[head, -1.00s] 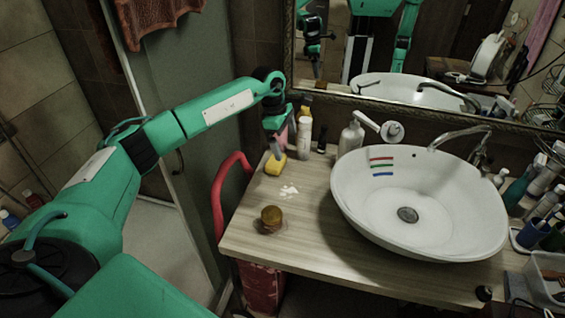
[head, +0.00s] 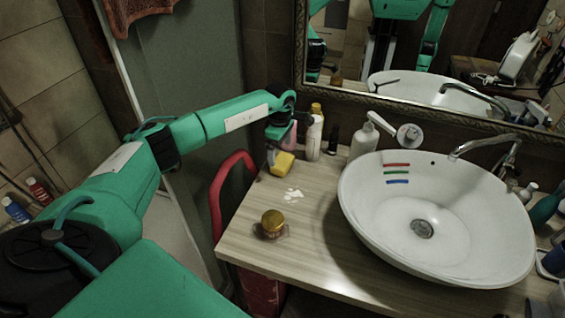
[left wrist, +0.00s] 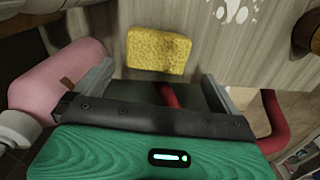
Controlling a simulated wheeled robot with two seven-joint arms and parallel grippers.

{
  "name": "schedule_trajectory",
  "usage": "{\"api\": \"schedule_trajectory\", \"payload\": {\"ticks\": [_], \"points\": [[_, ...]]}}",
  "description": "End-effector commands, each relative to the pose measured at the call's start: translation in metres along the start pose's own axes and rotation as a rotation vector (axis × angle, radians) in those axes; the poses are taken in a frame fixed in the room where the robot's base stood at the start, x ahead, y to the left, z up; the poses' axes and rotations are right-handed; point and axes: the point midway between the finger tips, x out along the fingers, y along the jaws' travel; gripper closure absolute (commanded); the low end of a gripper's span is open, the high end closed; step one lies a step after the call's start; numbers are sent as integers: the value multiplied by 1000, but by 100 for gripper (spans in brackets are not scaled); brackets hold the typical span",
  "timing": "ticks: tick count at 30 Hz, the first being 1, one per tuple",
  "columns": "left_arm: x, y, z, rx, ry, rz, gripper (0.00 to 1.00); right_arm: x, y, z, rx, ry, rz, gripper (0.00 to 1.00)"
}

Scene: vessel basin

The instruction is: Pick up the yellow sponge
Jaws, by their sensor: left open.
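The yellow sponge (head: 283,164) lies on the wooden counter near its left back part. In the left wrist view the sponge (left wrist: 157,50) lies flat at the top middle, beyond and between the two fingers. My left gripper (head: 272,157) is just above and beside the sponge in the head view; its fingers (left wrist: 157,82) are spread apart with nothing between them in the wrist view. I cannot tell whether a finger touches the sponge. My right gripper is not seen directly in these views.
A pink bottle (left wrist: 60,82) stands close beside the left gripper. A white bottle (head: 314,138) and a soap dispenser (head: 364,140) stand behind. A gold-lidded jar (head: 272,222) and white spots (head: 293,194) are in front. The basin (head: 400,240) fills the right. A red rail (head: 216,195) runs along the left edge.

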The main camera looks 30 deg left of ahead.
Motion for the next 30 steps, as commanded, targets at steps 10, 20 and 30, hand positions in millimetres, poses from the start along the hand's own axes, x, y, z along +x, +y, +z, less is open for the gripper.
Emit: {"api": "schedule_trajectory", "payload": {"ticks": [10, 20, 30], "points": [[41, 4, 6, -1, -1, -3, 0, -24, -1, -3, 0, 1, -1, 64], [52, 5, 6, 0, -1, 0, 0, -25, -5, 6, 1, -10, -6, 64], [52, 5, 6, 0, -1, 0, 40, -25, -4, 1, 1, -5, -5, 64]]}}
